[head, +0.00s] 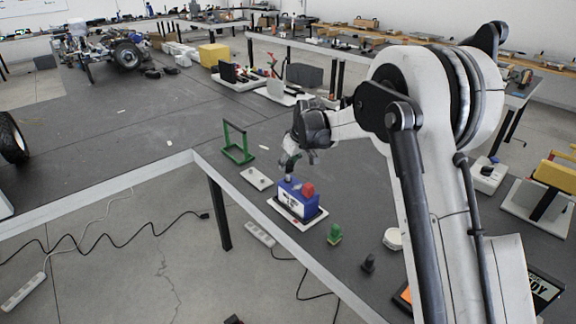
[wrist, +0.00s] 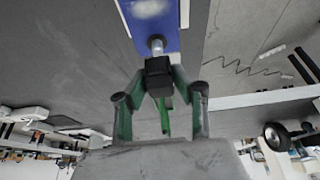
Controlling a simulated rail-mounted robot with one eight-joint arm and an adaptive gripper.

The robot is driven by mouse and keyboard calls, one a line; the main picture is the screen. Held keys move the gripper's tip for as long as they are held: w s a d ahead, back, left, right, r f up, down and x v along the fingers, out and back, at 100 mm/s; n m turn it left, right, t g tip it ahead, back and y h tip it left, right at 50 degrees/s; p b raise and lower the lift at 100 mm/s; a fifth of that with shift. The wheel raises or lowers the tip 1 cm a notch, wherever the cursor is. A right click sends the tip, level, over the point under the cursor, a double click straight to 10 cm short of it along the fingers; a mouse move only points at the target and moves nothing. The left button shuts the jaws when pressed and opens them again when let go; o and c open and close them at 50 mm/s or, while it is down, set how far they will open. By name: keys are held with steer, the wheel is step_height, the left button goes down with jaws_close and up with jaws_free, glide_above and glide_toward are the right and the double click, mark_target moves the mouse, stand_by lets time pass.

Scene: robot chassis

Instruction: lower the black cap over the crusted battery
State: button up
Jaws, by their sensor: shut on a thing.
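The battery (head: 292,204) is a blue box with a red cap (head: 308,190) on one top corner, standing on a white tray (head: 312,222). In the wrist view its blue top (wrist: 172,40) carries a pale crusty patch (wrist: 150,8) and a silver post (wrist: 157,44). My gripper (head: 290,163) is over the battery's left end, pointing down. In the wrist view my gripper (wrist: 158,80) is shut on the black cap (wrist: 158,66). The cap lines up with the post; I cannot tell whether they touch.
A green frame (head: 237,145) and a flat white plate (head: 256,178) stand left of the battery. A small green object (head: 334,234) and a small black object (head: 368,263) stand to its right. The bench edge (head: 262,231) runs close in front of the tray.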

mark_target(290, 168)
steer(key=shift+f+b, duration=1.5)
steer(key=shift+f, duration=0.55)
steer(key=o, duration=0.9)
steer(key=v, duration=1.2)
steer(key=shift+w, duration=0.1)
steer(key=shift+r, duration=0.1)
